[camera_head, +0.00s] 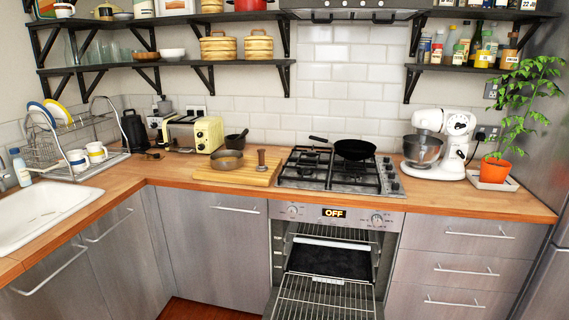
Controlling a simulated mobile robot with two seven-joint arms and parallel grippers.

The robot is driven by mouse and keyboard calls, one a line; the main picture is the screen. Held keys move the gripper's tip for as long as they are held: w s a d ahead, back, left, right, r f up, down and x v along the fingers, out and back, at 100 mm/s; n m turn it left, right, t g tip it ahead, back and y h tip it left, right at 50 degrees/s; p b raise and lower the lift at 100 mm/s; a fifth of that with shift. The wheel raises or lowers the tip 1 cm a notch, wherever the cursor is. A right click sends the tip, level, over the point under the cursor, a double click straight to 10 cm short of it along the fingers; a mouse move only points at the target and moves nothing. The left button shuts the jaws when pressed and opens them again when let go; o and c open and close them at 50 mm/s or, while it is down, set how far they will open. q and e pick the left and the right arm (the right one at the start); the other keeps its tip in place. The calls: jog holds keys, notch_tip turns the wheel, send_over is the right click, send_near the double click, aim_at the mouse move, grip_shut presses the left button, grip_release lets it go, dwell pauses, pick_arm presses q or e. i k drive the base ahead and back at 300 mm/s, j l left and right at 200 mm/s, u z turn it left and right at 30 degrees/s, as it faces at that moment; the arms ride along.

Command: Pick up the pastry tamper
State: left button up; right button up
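The pastry tamper (261,159) appears to be the small brown wooden piece standing upright on the cutting board (213,174), left of the gas hob. It is small in the head view, so fine detail is hard to make out. A brown bowl or pan (227,160) sits on the same board to its left, apart from it. Neither of my grippers shows in the head view.
The oven door is open with a wire rack (325,297) out below the hob (310,173). A black frying pan (355,149) sits on the hob. Counter in front is narrow.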

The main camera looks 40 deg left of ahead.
aim_at(261, 167)
jog(key=j+z, duration=0.5)
jog(key=j, duration=3)
jog(key=i, duration=0.05)
